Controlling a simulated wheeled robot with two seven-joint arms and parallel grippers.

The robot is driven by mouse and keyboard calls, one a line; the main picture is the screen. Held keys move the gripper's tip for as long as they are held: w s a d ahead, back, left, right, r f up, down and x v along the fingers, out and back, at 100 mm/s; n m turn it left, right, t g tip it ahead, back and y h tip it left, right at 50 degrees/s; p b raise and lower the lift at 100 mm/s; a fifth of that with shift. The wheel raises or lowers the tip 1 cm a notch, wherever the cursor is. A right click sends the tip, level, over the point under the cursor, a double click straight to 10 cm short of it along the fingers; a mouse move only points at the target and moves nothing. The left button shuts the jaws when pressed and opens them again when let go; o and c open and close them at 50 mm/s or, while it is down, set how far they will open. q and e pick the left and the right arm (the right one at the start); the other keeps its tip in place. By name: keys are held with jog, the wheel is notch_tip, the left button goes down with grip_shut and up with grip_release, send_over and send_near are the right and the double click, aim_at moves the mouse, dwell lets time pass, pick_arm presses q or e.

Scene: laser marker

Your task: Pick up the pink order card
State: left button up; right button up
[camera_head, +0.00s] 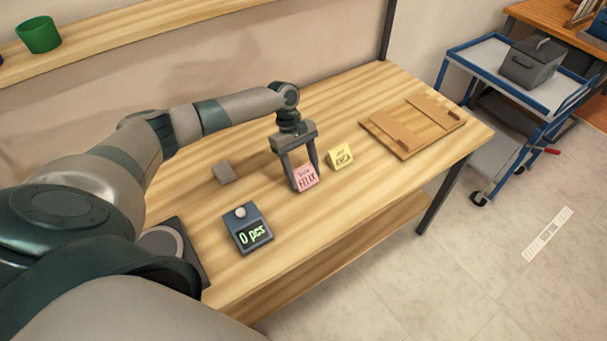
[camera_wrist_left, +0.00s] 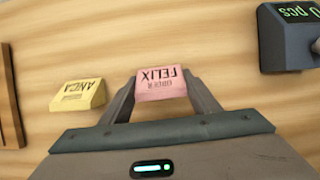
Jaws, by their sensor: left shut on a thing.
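My left gripper (camera_head: 305,176) reaches down from above and is shut on the pink card. In the left wrist view the pink card (camera_wrist_left: 161,83) sits between the two fingertips (camera_wrist_left: 160,88). I cannot tell whether the card still touches the table. A yellow card (camera_head: 341,156) stands just to the right, apart from the gripper; it also shows in the left wrist view (camera_wrist_left: 78,94). My right gripper is not in view.
A counter box (camera_head: 248,230) showing "0 pcs" stands to the left of the cards. A small grey block (camera_head: 224,173) lies behind it. A wooden board (camera_head: 400,142) with brown pieces lies at the right of the table (camera_head: 290,240). A blue cart (camera_head: 476,60) stands beyond.

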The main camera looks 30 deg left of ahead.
aim_at(305, 174)
pick_arm(q)
jog(key=r, duration=0.2)
jog(key=r+b, duration=0.1)
jog(key=r, duration=0.1)
jog(key=shift+s+d, duration=0.1)
jog(key=shift+d, duration=0.15)
jog(key=s+d+r+b, duration=0.1)
jog(key=s+d+r, duration=0.1)
jog(key=d, duration=0.3)
jog(key=s+d+r+b, duration=0.1)
jog(key=s+d+r, duration=0.1)
jog(key=d+r, duration=0.2)
jog(key=shift+s+d+r, duration=0.35)
jog(key=shift+s+d, duration=0.05)
jog(key=shift+d, duration=0.15)
jog(key=s+d+r+m+g+y, duration=0.3)
jog(key=s+r+m, duration=0.4)
jog(key=m, duration=0.7)
jog(key=shift+s+d+r+y, duration=0.3)
jog(key=shift+s+d+y, duration=0.35)
jog(key=shift+d, duration=0.35)
